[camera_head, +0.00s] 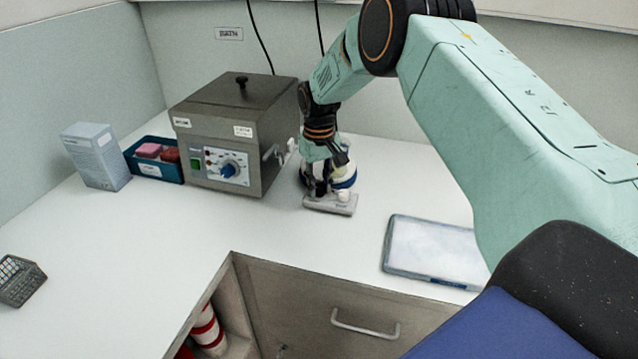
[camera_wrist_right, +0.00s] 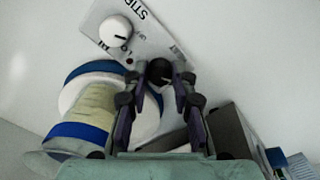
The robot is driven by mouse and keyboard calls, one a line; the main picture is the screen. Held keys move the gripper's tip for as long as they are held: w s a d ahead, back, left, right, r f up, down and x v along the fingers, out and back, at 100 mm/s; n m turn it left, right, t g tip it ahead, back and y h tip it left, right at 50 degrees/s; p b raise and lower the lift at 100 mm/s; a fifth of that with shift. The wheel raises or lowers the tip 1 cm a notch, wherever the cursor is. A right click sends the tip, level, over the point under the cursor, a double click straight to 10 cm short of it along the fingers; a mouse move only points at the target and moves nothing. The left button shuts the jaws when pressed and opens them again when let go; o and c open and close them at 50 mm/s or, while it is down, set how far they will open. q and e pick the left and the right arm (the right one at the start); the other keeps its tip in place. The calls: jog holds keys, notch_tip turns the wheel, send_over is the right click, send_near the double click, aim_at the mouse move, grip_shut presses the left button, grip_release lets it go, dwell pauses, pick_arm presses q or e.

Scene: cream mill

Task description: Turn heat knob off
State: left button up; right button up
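A small grey stirrer plate (camera_head: 330,204) stands on the white bench, right of the steel bath. In the right wrist view its panel (camera_wrist_right: 150,42) reads "STIR" beside a white knob (camera_wrist_right: 115,32). A dark knob (camera_wrist_right: 160,72) with a light pointer line sits further along the panel; its label is not readable. My right gripper (camera_head: 326,188) points down over the panel. In the wrist view its fingers (camera_wrist_right: 163,76) stand apart, one on each side of the dark knob; firm contact cannot be seen. My left gripper is out of view.
A blue-banded white vessel (camera_wrist_right: 85,110) is close beside the gripper. The steel bath (camera_head: 235,125) with a blue dial (camera_head: 229,170) stands left. A tray (camera_head: 435,250) lies right. A carton (camera_head: 97,155), blue bin (camera_head: 153,170) and wire basket (camera_head: 18,280) are left. The front bench is clear.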

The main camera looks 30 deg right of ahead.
aim_at(319, 187)
jog(key=o, duration=0.4)
notch_tip(319, 187, up, 12)
dwell(0.6)
dwell(0.4)
